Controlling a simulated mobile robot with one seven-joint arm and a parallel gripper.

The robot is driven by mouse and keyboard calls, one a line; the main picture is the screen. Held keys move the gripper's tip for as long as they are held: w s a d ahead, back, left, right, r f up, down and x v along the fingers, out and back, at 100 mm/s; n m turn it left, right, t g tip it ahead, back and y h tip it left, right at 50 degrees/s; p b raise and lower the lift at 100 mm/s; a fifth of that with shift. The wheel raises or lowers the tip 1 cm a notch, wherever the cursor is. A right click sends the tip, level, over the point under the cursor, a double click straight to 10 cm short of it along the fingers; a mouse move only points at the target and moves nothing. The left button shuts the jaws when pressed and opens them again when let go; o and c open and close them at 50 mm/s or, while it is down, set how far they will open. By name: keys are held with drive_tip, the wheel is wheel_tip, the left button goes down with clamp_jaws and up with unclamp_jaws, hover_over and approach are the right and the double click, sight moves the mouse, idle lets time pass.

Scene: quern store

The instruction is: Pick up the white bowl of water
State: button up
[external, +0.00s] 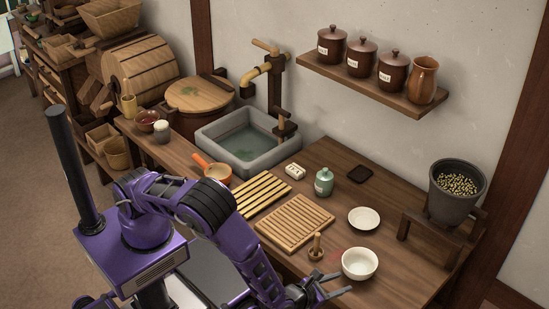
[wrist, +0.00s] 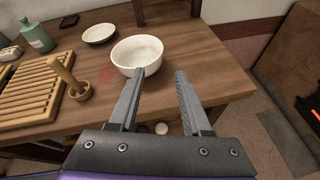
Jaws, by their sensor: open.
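The white bowl (external: 359,263) stands upright near the front edge of the wooden counter. It also shows in the wrist view (wrist: 137,54), just beyond my left finger, whose tip overlaps its near rim in the picture. The inside of the bowl looks pale, and I cannot make out the water for sure. My gripper (wrist: 159,75) is open and empty, with its two grey fingers apart, pointing toward the counter. In the external view my gripper (external: 335,285) is low, in front of the bowl at the counter's edge. I cannot tell whether a finger touches the bowl.
A white saucer (external: 364,218) lies behind the bowl. A wooden stamp in a small cup (external: 316,250) stands left of it, near a slatted wooden rack (external: 295,222). A green bottle (external: 324,182) is farther back. A dark pot (external: 456,190) stands on a stand at right.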

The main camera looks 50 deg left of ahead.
drive_tip(key=x, duration=1.4)
clamp_jaws()
idle(1.0)
